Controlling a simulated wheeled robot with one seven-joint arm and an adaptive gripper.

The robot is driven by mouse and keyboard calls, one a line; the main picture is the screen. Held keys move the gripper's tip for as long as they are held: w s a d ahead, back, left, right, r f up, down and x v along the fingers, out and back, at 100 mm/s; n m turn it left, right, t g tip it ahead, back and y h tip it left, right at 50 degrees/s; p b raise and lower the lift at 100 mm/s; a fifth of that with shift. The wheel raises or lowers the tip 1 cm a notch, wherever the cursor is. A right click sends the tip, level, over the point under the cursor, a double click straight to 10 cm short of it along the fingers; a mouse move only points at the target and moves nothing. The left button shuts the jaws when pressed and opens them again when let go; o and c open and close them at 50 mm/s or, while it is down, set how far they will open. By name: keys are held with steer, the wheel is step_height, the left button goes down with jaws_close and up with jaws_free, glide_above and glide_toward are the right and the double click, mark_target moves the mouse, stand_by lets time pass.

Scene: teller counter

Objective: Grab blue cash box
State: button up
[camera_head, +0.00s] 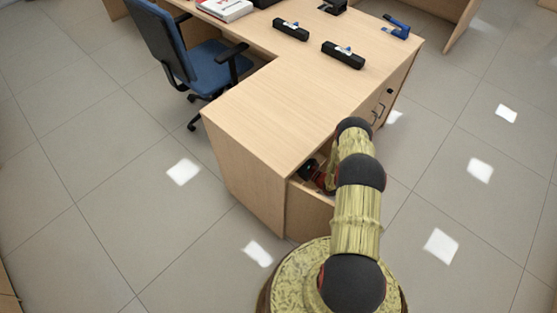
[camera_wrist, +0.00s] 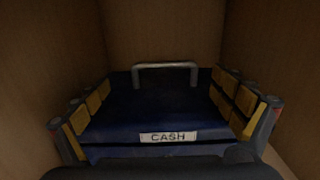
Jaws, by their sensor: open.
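The blue cash box (camera_wrist: 150,112) sits inside a wooden compartment in the wrist view, with a grey metal handle (camera_wrist: 165,66) on top and a white "CASH" label (camera_wrist: 168,137) on its near side. My gripper (camera_wrist: 161,92) is open, with one yellow-padded finger on the left of the box and one on the right. I cannot tell whether the pads touch it. In the head view my arm reaches down into the open drawer (camera_head: 309,208) at the desk's near end. The box cannot be made out there.
Wooden walls stand close around the box in the wrist view. The desk top (camera_head: 290,110) overhangs the drawer's far side. A blue chair (camera_head: 190,50) stands left; the tiled floor is clear.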

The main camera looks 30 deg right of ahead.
steer(key=x, duration=0.1)
steer(key=b+x, duration=0.1)
steer(key=x, duration=0.1)
steer(key=b+x, duration=0.1)
steer(key=shift+w+d+f, duration=0.25)
steer(key=shift+w+r, duration=0.1)
steer(key=shift+w, duration=0.2)
steer(key=shift+c, duration=0.3)
steer(key=shift+a, duration=0.1)
steer(key=c, duration=2)
steer(key=shift+w+r, duration=0.1)
steer(key=shift+r, duration=0.1)
steer(key=shift+c, duration=0.4)
